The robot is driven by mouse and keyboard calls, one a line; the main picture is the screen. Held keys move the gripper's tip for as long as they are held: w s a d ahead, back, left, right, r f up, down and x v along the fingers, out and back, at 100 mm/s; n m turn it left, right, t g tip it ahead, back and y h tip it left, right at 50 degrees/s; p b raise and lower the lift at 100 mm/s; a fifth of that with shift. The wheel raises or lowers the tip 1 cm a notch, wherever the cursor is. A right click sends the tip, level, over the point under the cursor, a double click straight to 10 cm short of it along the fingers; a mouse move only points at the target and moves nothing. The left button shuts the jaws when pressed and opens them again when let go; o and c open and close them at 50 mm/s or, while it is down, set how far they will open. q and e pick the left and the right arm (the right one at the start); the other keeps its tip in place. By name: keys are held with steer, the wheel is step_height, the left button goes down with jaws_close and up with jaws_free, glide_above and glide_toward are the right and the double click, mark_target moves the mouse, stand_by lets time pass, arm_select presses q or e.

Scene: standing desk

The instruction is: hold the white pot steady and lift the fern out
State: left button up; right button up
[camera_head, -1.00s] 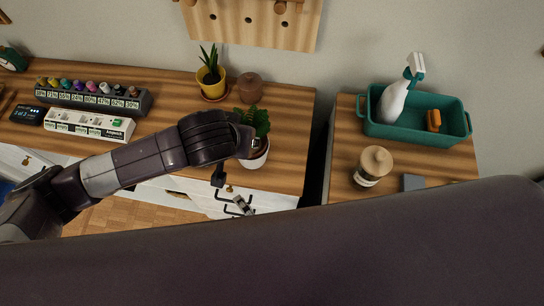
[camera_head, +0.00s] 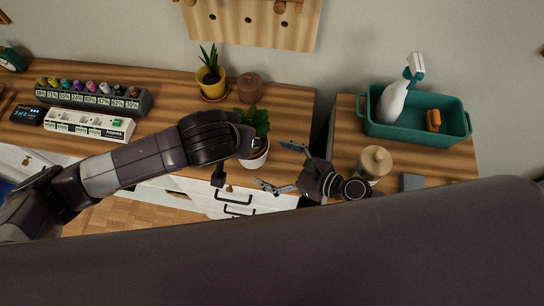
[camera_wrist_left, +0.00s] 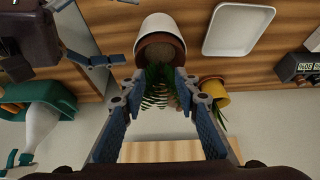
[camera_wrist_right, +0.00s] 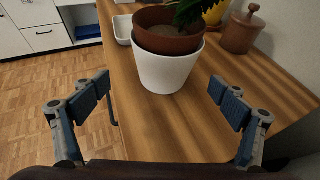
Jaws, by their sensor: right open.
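The white pot (camera_head: 257,160) stands upright near the desk's front edge, with a brown inner pot (camera_wrist_right: 169,38) inside it. The green fern (camera_head: 256,120) grows from the brown pot. My left gripper (camera_wrist_left: 159,78) reaches over the plant from the left; its fingers are apart on either side of the fern leaves, near the brown rim. Whether they grip anything is unclear. My right gripper (camera_head: 271,163) is open and empty, to the right of the white pot, fingers pointing at it. In the right wrist view the white pot (camera_wrist_right: 166,72) lies ahead between the fingers, apart from them.
Behind stand a yellow pot (camera_head: 211,82) with a spiky plant and a brown lidded jar (camera_head: 249,87). A white tray (camera_wrist_left: 238,30) lies beside the white pot. Right, across a gap, another surface bears a teal bin (camera_head: 420,125) and a wooden-lidded jar (camera_head: 374,164).

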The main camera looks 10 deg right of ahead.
steer(key=shift+w, duration=0.6)
steer(key=shift+w+a, duration=0.25)
steer(key=shift+a, duration=0.05)
steer(key=x, duration=0.7)
steer(key=shift+s, duration=0.1)
steer(key=c, duration=1.3)
arm_select(q)
steer(key=shift+c, duration=0.4)
